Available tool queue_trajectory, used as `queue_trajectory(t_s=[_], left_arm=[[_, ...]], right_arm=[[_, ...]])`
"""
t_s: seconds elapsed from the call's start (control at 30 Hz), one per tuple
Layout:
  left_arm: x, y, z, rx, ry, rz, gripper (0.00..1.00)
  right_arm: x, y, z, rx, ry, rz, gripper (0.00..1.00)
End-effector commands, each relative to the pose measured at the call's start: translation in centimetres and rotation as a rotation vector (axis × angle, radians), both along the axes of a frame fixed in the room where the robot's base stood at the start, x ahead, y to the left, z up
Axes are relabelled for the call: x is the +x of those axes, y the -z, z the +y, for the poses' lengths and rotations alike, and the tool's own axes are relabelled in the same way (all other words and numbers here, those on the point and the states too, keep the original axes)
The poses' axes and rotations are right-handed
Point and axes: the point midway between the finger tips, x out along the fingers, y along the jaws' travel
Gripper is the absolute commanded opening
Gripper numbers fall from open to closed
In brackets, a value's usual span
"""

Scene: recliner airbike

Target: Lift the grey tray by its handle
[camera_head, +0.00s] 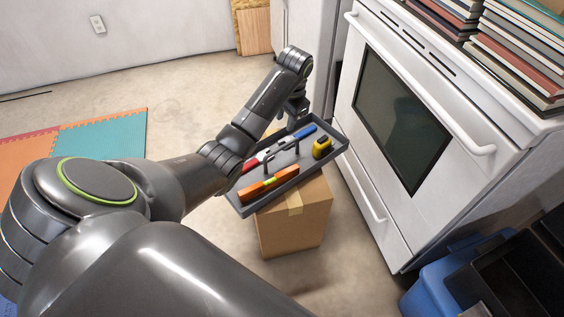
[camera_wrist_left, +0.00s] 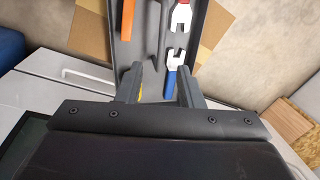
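The grey tray (camera_head: 306,172) sits on a cardboard box, holding an orange level (camera_head: 268,184), a yellow tape measure (camera_head: 321,148), a blue-handled tool (camera_head: 303,131) and a red-handled tool (camera_head: 250,164). Its dark handle (camera_head: 282,147) stands up in the middle. My left gripper (camera_head: 297,112) is above the tray's far edge, apart from the handle in the head view. In the left wrist view, its two fingers (camera_wrist_left: 158,88) are spread over the tray, with the blue-handled tool (camera_wrist_left: 171,80) visible between them. My right gripper is not in view.
The cardboard box (camera_head: 292,222) stands on the floor beside a white oven (camera_head: 400,110), close to the tray's right side. Stacked books (camera_head: 515,55) lie on the oven. A blue bin (camera_head: 440,283) is at lower right. Floor left of the box is open, with foam mats (camera_head: 105,135).

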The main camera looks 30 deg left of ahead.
Motion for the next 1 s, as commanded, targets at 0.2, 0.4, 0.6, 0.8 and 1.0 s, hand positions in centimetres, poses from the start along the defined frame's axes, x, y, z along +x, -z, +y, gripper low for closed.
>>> queue_trajectory(t_s=[0.2, 0.4, 0.6, 0.8, 1.0], left_arm=[[0.1, 3.5, 0.5, 0.000, -0.001, 0.003, 0.34], [0.3, 6.4, 1.0, 0.000, 0.000, 0.002, 0.34], [0.5, 10.1, 1.6, 0.000, -0.001, 0.002, 0.34], [0.6, 11.5, 1.9, 0.001, -0.001, 0.000, 0.34], [1.2, 13.7, 2.3, 0.000, 0.000, 0.000, 0.34]], right_arm=[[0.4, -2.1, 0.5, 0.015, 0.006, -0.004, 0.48], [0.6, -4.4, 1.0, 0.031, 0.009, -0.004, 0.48], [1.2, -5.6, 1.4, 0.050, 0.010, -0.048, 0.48], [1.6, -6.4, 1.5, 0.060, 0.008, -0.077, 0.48], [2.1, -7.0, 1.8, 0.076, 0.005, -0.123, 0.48]])
